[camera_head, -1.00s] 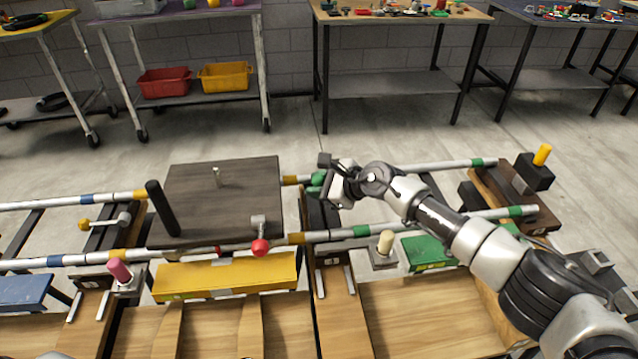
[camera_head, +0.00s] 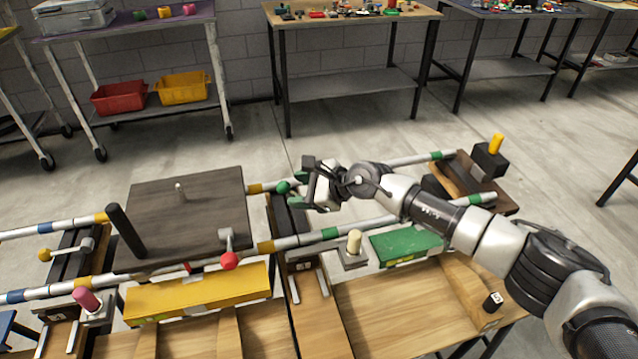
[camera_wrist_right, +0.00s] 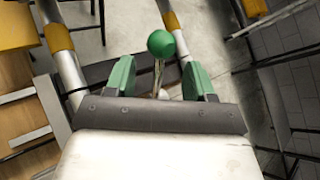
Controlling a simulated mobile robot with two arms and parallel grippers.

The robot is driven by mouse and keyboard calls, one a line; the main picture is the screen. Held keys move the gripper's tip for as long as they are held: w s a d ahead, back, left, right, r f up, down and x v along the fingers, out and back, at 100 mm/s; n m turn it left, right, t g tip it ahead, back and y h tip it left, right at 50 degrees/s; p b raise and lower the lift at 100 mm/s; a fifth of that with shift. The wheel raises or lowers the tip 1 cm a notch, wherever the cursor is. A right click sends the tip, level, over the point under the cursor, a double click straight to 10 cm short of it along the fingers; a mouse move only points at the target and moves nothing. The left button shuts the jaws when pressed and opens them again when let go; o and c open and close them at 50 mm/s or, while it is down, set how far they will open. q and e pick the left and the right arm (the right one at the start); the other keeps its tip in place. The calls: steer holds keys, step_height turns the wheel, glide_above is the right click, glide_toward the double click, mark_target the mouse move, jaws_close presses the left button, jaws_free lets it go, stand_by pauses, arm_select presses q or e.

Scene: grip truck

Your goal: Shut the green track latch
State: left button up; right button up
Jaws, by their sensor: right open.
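The green track latch shows as a green ball knob (camera_head: 283,187) on a thin metal lever by the far rail, just right of the dark board. In the right wrist view the knob (camera_wrist_right: 161,44) stands ahead of my right gripper (camera_wrist_right: 160,66), in line with the gap between its green-padded fingers. The lever runs down from the knob between the fingers in that picture. My right gripper (camera_head: 299,188) is open, just right of the knob in the head view, and hides the latch base. My left gripper is not in view.
A dark board (camera_head: 190,212) with a black post lies across the rails to the left. A red knob lever (camera_head: 229,260) and a cream peg (camera_head: 354,242) stand by the near rail. A green block (camera_head: 405,244) lies right of the peg. Clear floor lies behind the rails.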

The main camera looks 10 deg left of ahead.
steer(key=v, duration=0.5)
steer(key=shift+s+d+r, duration=0.1)
steer(key=shift+d+r, duration=0.1)
steer(key=shift+d, duration=0.1)
